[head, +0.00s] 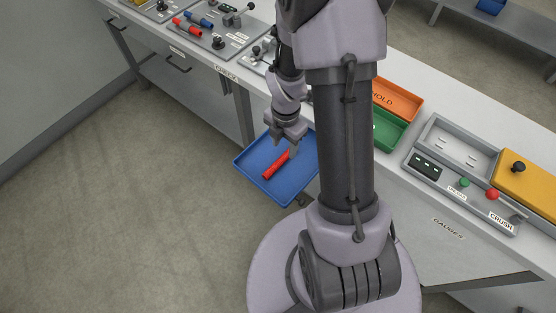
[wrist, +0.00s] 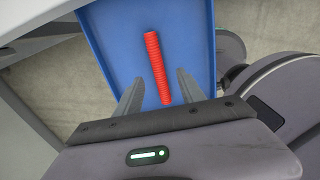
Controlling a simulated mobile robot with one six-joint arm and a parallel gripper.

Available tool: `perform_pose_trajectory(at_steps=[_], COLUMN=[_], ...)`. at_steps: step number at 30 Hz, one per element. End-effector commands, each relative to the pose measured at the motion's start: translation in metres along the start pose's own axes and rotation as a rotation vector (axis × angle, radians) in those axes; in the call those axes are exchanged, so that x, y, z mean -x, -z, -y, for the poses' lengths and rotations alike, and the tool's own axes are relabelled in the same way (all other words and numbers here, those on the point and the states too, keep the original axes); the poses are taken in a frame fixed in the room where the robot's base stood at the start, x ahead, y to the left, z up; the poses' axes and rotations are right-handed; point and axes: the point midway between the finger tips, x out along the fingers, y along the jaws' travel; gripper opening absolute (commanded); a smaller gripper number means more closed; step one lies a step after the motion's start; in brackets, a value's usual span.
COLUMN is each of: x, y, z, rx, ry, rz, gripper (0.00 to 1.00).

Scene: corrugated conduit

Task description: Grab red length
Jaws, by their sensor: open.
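The red length (head: 275,166) is a ribbed red tube lying in a blue tray (head: 256,184). In the wrist view the red length (wrist: 157,66) lies lengthwise in the blue tray (wrist: 205,48), its near end between my fingers. My gripper (head: 292,146) is over the tray at the tube's upper end in the head view. In the wrist view my gripper (wrist: 158,82) is open, with one finger on each side of the tube and a gap on both sides. I cannot tell how high the fingertips are above it.
A long bench runs behind the tray, with an orange HOLD tray (head: 399,99), a green tray (head: 390,130) and a gauge station (head: 459,158) at right. Another red piece (head: 187,31) and a blue piece (head: 199,19) lie on a bench panel at upper left. Open floor lies left of the tray.

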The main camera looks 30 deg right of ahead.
Motion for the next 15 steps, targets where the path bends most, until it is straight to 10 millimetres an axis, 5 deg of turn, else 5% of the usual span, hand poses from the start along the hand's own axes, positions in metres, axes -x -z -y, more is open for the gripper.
perform_pose_trajectory(at_steps=[15], x=[-0.069], y=[0.010], z=[-0.004], rx=[-0.002], ry=[-0.001], rz=[-0.001], gripper=[0.46])
